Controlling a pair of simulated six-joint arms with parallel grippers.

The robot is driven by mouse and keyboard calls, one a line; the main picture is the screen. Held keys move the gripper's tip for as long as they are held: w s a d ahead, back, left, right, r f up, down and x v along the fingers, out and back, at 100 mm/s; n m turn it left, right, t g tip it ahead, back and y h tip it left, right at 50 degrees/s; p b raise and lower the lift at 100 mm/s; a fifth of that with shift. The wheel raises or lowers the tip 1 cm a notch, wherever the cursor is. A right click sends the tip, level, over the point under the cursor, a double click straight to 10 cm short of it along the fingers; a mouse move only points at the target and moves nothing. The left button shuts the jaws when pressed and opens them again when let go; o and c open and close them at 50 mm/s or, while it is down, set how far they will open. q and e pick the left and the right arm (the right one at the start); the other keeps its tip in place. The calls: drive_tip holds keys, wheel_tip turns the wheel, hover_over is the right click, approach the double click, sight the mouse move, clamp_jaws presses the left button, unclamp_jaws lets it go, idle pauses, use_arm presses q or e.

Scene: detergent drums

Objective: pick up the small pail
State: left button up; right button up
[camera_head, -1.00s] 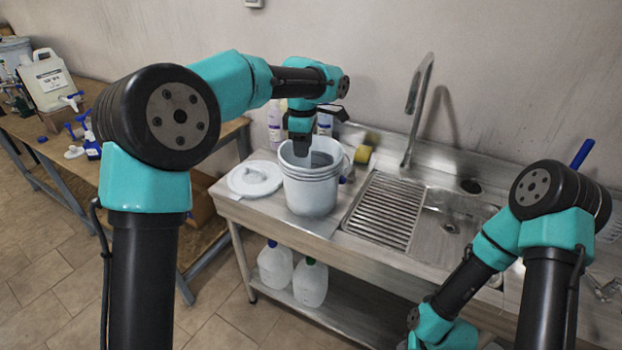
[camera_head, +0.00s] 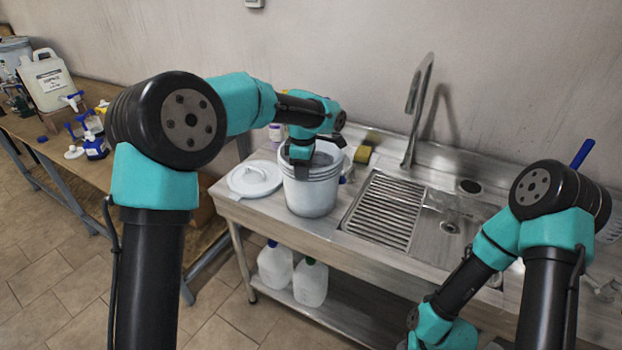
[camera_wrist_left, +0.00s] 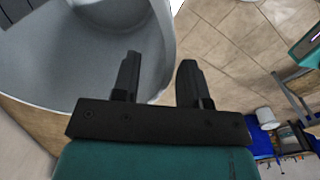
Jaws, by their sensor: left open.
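The small pail (camera_head: 312,193) is a white, open-topped bucket standing upright on the metal sink counter, left of the ribbed drainboard. My left gripper (camera_head: 301,163) points down at the pail's near-left rim. In the left wrist view, the gripper (camera_wrist_left: 159,75) is open. One finger is over the inside of the pail (camera_wrist_left: 60,60) and the other is outside its wall, with the rim passing between them. I cannot tell whether either finger touches the wall. My right arm shows at the lower right, but its gripper is out of view.
A white lid (camera_head: 255,178) lies left of the pail. A tall faucet (camera_head: 414,105) and the sink basin (camera_head: 450,240) are to its right, with a yellow sponge (camera_head: 363,154) behind. White jugs (camera_head: 310,283) stand on the lower shelf. A wooden bench (camera_head: 50,145) is at the left.

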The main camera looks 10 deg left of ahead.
use_arm(q)
drive_tip(key=shift+f, duration=0.75)
drive_tip(key=shift+c, duration=0.4)
clamp_jaws()
